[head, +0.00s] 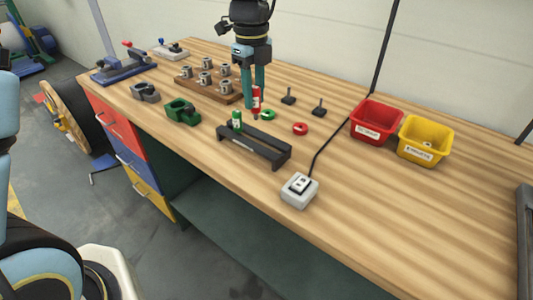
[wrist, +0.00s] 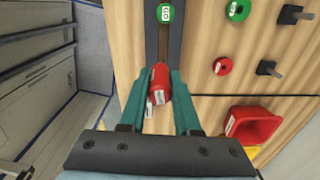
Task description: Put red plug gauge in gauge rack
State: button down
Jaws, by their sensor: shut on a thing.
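The red plug gauge (head: 256,99) is held between the fingers of my gripper (head: 254,104), its lower end hanging below the fingertips. In the wrist view the red gauge (wrist: 155,88) sits between the two teal fingers of my gripper (wrist: 160,74) and looks slightly tilted. The black gauge rack (head: 265,150) lies on the bench near its front edge. A green plug gauge (head: 237,121) stands in the rack's left end. The rack (wrist: 177,40) and green gauge (wrist: 165,13) also show in the wrist view. I cannot tell the exact gap between red gauge and rack.
A green ring (head: 269,115) and a red ring (head: 300,129) lie behind the rack, with two dark pegs (head: 319,107) beyond. A switch box (head: 300,190) sits right of the rack. Red (head: 376,121) and yellow (head: 424,141) bins stand farther right.

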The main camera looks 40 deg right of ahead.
jog(key=shift+s+d+f+m+p, duration=0.25)
jog(key=shift+s+f+m+p, duration=0.15)
jog(key=shift+f, duration=1.1)
jog(key=shift+s+d+f+m+p, duration=0.2)
jog(key=shift+s+f+m+p, duration=0.25)
jog(key=shift+f, duration=1.05)
jog(key=shift+s+d+f+m+p, duration=0.25)
jog(key=shift+s+f+p, duration=0.25)
jog(key=shift+f, duration=1)
jog(key=shift+f, duration=0.1)
jog(key=c, duration=0.6)
grip_release()
notch_tip(320, 180, up, 12)
jog(key=shift+r+b, duration=0.15)
jog(key=shift+b, duration=1.1)
